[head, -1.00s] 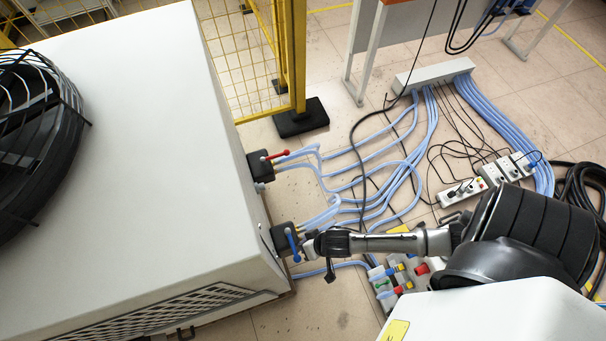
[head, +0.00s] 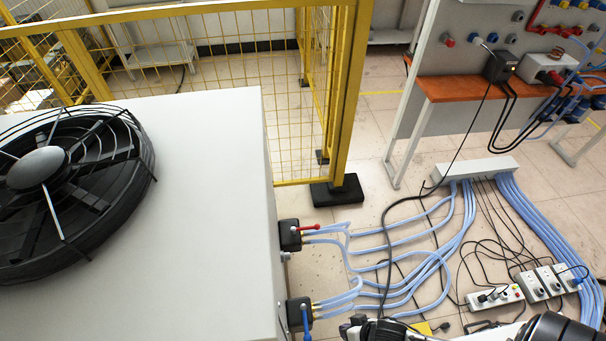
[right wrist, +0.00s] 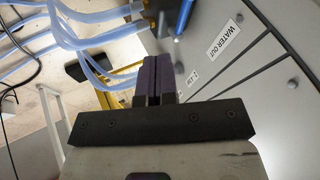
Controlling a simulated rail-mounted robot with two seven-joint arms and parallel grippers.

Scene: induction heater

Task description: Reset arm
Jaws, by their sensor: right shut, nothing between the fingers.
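My right gripper (right wrist: 156,82) shows in the right wrist view with its two dark fingers together and nothing between them. It is in front of the grey cabinet panel, close to a blue valve handle (right wrist: 184,17) and a "WATER OUT" label (right wrist: 224,38). In the head view my right arm (head: 385,330) is cut off by the bottom edge, to the right of the valve with the blue handle (head: 306,320). A valve with a red handle (head: 308,227) sits farther back on the same cabinet side. My left gripper is in neither view.
The big white cabinet (head: 215,140) with a black fan (head: 65,185) fills the left. Light blue hoses (head: 400,240) run over the floor to a grey box (head: 475,172). Power strips (head: 495,297) and cables lie at right. A yellow mesh fence (head: 345,100) stands behind.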

